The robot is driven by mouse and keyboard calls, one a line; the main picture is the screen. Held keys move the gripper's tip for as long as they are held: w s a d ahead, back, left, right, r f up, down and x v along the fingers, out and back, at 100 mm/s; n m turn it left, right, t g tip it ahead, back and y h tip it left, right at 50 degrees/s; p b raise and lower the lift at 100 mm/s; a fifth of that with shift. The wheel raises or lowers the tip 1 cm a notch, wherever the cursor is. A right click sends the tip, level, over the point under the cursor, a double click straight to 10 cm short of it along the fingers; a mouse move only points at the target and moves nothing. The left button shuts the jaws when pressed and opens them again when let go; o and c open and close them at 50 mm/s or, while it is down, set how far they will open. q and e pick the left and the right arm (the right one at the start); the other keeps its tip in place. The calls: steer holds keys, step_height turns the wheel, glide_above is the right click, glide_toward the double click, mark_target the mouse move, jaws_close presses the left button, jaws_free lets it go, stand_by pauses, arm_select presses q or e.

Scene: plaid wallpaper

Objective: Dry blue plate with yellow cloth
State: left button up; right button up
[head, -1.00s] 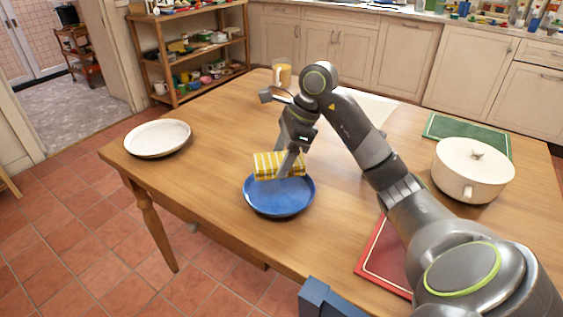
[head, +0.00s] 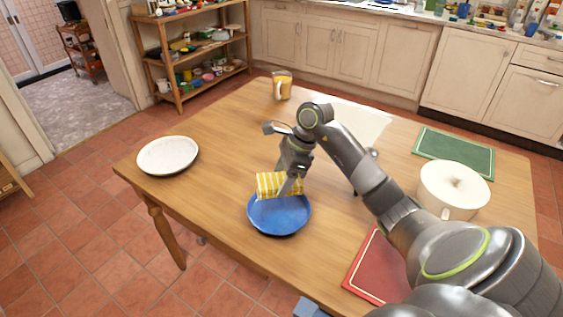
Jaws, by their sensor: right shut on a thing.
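The blue plate (head: 279,218) lies on the wooden table near its front edge. My right gripper (head: 286,187) is shut on the folded yellow-and-white striped cloth (head: 268,183). The cloth is at the back part of the plate and covers some of its rim; I cannot tell whether it touches the plate's surface. My left gripper does not show in the head view.
A white plate (head: 168,155) lies at the table's left end. The table (head: 215,190) is bare between the two plates.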

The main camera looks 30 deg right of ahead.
steer(key=shift+s+r+p, duration=0.2)
steer(key=shift+r+p, duration=0.1)
steer(key=shift+p, duration=0.45)
steer(key=shift+f, duration=0.2)
steer(key=b, duration=0.4)
glide_above(278, 209)
steer(key=d, duration=0.1)
steer(key=f, duration=0.7)
steer(key=shift+s+d, duration=0.1)
steer(key=shift+s, duration=0.3)
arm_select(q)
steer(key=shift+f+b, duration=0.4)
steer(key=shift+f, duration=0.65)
arm_select(e)
steer(key=shift+f, duration=0.4)
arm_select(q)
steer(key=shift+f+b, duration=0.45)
arm_select(e)
steer(key=shift+f, duration=0.35)
